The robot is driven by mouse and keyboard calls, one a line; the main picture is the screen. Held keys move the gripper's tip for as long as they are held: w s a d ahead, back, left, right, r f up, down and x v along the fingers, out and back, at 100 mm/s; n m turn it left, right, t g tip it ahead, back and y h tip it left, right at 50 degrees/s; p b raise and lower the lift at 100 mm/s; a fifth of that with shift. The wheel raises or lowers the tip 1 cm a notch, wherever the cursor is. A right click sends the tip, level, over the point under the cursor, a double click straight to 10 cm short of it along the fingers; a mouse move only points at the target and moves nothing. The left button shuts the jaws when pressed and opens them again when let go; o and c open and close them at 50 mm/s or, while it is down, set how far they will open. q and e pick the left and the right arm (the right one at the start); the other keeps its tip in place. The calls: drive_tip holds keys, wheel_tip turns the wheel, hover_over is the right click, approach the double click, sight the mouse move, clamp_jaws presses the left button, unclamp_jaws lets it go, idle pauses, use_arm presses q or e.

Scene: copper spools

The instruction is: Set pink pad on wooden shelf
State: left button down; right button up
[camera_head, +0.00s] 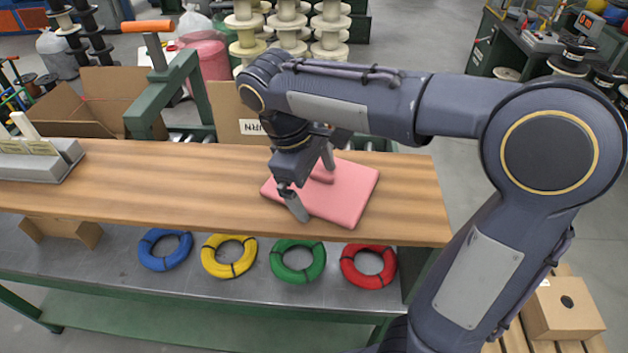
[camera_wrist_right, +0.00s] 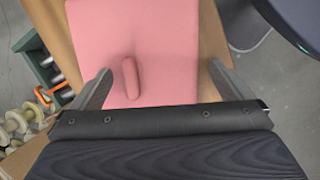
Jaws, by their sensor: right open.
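The pink pad (camera_head: 348,195) lies flat on the wooden shelf (camera_head: 150,185), towards its right end. A raised pink handle (camera_wrist_right: 131,78) stands on the pad and shows in the right wrist view. My right gripper (camera_head: 312,186) is over the pad with its fingers apart, one on each side of the handle. In the right wrist view the two fingers (camera_wrist_right: 158,85) are well apart and the handle is between them, nearer the left finger, with no contact visible. Part of the pad is hidden behind the gripper. My left gripper is not in view.
Blue (camera_head: 165,249), yellow (camera_head: 229,256), green (camera_head: 298,260) and red (camera_head: 368,266) rings lie on the grey surface below the shelf's front edge. A grey holder (camera_head: 40,160) stands at the shelf's left end. The middle of the shelf is clear. An open cardboard box (camera_head: 85,105) is behind.

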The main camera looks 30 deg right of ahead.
drive_tip(key=shift+r, duration=0.1)
drive_tip(key=v, duration=1.2)
